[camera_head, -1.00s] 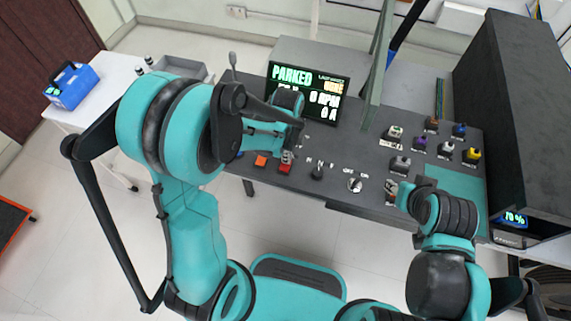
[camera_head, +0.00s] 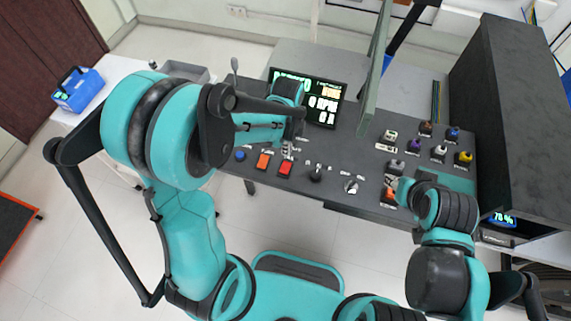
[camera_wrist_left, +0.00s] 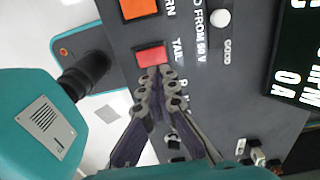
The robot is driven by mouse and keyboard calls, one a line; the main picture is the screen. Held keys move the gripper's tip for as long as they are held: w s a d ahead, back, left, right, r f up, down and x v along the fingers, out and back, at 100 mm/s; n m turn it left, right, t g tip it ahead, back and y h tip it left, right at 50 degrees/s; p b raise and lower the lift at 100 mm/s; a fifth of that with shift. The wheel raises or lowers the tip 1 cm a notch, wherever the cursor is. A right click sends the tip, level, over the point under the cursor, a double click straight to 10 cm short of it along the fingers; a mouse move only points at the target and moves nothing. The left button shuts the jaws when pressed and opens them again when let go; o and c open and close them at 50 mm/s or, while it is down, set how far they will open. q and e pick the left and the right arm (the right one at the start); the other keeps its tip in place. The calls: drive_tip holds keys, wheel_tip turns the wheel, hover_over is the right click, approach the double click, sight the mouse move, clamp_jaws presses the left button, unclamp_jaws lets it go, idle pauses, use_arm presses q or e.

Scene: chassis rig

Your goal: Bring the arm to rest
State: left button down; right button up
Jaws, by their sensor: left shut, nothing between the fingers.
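My left arm comes in from the left over the dark control panel (camera_head: 330,150). Its gripper (camera_head: 288,150) is just behind the red button (camera_head: 286,168) in the head view. In the left wrist view the closed fingertips (camera_wrist_left: 159,76) meet just at the edge of the red button (camera_wrist_left: 151,56), labelled TAIL, with nothing between them. I cannot tell whether they touch the button or hover over it. My right gripper (camera_head: 397,184) is at the panel's right part, by an orange button (camera_head: 389,197); its fingers are too small to read.
An orange button (camera_head: 263,161) and a black knob (camera_head: 315,174) flank the red button. A screen (camera_head: 325,104) stands behind, partly covered by my left arm. A green upright panel (camera_head: 374,85) and a large black box (camera_head: 515,110) stand to the right.

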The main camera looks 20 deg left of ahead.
idle(0.5)
use_arm(q)
drive_tip(key=s+a+r+n+t+b, duration=0.1)
drive_tip(key=s+a+r+n+t, duration=0.1)
drive_tip(key=s+r+n, duration=0.3)
drive_tip(key=s+a+r+n+t+b, duration=0.1)
drive_tip(key=s+r+n+t, duration=0.4)
drive_tip(key=n, duration=0.8)
drive_tip(key=shift+s+a+r+b, duration=0.15)
drive_tip(key=shift+a+r+b, duration=0.2)
drive_tip(key=shift+a+r, duration=0.5)
drive_tip(key=shift+f, duration=0.1)
